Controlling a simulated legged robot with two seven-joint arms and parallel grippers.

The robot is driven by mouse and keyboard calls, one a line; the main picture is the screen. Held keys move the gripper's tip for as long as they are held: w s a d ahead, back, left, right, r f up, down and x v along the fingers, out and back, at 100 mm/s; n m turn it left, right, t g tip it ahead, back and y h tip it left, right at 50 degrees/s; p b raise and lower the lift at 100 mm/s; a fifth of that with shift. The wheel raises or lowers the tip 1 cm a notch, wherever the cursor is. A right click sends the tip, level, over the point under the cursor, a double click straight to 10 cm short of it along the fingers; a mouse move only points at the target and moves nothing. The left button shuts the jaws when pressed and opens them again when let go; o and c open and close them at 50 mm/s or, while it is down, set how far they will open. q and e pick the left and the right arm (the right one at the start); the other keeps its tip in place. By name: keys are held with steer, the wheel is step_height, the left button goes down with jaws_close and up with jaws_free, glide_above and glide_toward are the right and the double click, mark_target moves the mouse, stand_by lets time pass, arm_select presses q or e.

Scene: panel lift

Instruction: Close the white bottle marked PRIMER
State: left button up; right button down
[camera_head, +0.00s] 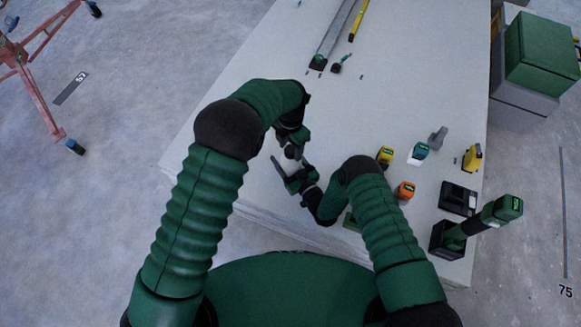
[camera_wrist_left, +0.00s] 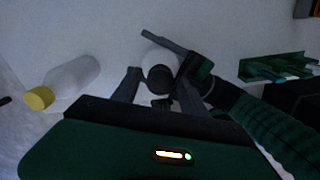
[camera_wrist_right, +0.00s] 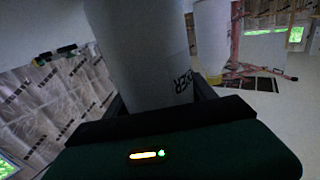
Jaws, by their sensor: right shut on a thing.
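A white bottle (camera_wrist_right: 150,55) fills the right wrist view; dark lettering ending in "ER" shows on its side. My right gripper (camera_head: 292,163) is shut on its body. In the left wrist view I look down on the same bottle (camera_wrist_left: 158,56) with its dark round top (camera_wrist_left: 161,78); I cannot tell whether that is a cap or an open mouth. My left gripper (camera_wrist_left: 158,84) has its fingers apart on either side of this top, with gaps visible. In the head view my left gripper (camera_head: 291,150) is just beyond the right one, and the bottle is mostly hidden.
A second white bottle with a yellow cap (camera_wrist_left: 40,98) shows in the left wrist view. Small yellow (camera_head: 385,157), teal (camera_head: 420,152) and orange (camera_head: 404,190) items and a green drill (camera_head: 485,215) stand at right on the pale panel stack (camera_head: 400,80). The panel's middle is clear.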

arm_select(q)
jaws_close()
